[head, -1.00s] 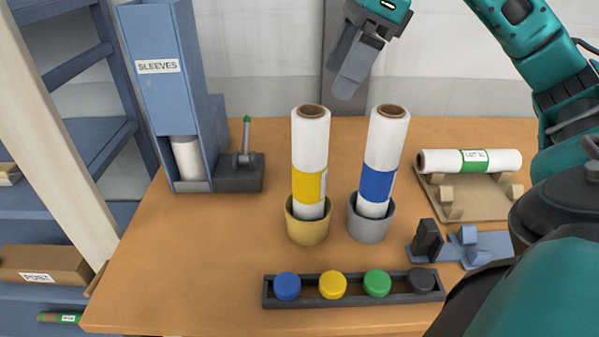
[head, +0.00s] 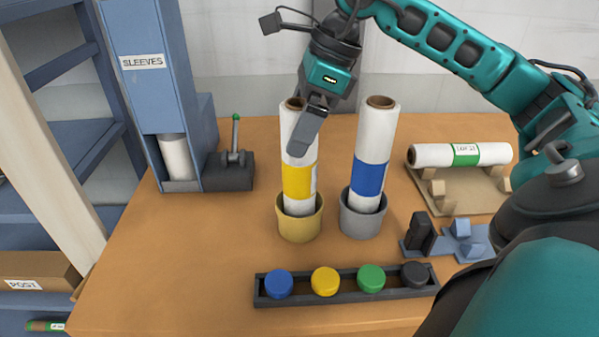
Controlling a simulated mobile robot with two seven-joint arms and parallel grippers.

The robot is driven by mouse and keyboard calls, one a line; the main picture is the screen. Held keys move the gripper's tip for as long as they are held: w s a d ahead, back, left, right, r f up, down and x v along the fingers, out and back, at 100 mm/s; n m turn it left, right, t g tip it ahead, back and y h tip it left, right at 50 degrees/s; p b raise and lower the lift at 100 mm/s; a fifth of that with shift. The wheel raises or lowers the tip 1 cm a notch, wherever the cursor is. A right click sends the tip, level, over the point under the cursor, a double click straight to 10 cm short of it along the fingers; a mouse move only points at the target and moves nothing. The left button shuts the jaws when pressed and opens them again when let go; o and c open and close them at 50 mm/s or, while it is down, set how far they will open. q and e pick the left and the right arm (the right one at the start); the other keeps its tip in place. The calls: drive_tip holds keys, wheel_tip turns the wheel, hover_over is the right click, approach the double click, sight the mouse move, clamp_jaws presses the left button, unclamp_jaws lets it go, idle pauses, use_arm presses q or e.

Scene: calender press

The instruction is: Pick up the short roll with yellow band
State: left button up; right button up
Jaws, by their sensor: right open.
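The white roll with the yellow band (head: 298,181) stands upright in a tan cup (head: 300,228) on the table. My right gripper (head: 303,135) is open at the upper part of this roll, pointing down. One grey finger lies in front of the roll's upper right side and hides part of it. The other finger is mostly hidden, and I cannot tell whether either finger touches the roll. My left gripper is not in view.
A roll with a blue band (head: 371,176) stands in a grey cup (head: 363,222) close to the right. A green-banded roll (head: 462,155) lies on a wooden cradle (head: 470,200). A tray of coloured caps (head: 348,296) is in front. The blue sleeves dispenser (head: 150,95) stands left.

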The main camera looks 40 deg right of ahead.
drive_tip(key=c, duration=1.5)
drive_tip(key=shift+c, duration=0.4)
drive_tip(key=shift+r, duration=0.2)
